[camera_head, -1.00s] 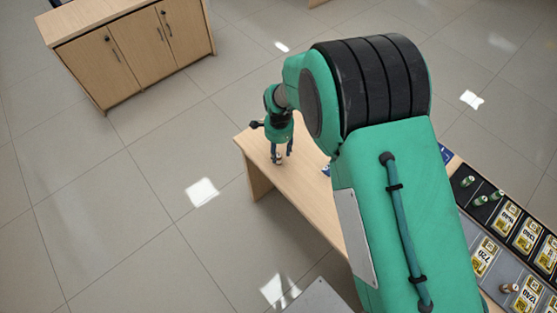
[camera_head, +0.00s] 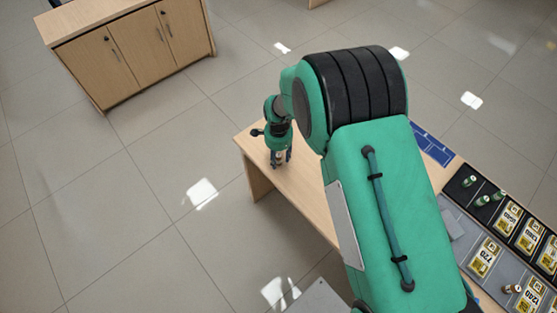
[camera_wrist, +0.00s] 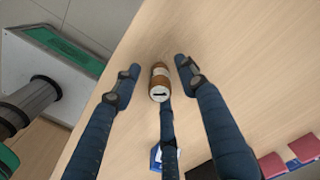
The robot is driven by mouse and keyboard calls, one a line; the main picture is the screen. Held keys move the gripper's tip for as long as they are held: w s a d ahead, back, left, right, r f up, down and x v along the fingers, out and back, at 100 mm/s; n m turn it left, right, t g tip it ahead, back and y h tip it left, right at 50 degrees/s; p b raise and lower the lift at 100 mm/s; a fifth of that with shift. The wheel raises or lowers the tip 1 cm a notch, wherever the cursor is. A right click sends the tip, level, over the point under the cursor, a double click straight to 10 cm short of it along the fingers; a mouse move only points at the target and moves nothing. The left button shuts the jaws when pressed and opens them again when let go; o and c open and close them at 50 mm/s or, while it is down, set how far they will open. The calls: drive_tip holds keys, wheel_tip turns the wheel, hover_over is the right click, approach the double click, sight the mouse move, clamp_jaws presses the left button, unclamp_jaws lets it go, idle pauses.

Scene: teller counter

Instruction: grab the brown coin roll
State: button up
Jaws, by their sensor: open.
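A brown coin roll (camera_wrist: 160,84) with a pale end cap stands on the wooden counter in the wrist view. It sits between the spread fingers of my gripper (camera_wrist: 156,86), with a gap on the left and on the right. A third dark finger lies just below it in the picture, and I cannot tell whether it touches. In the head view my gripper (camera_head: 281,160) is low over the far left end of the counter (camera_head: 301,190); its fingers mostly hide the roll there. My gripper is open.
At the right of the head view, trays hold several banded note bundles (camera_head: 486,257), green rolls (camera_head: 482,200) and another brownish roll (camera_head: 512,289). A blue mat (camera_head: 433,143) lies behind them. A wooden cabinet (camera_head: 135,50) stands apart on the floor.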

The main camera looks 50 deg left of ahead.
drive_tip(key=shift+f, duration=0.45)
clamp_jaws()
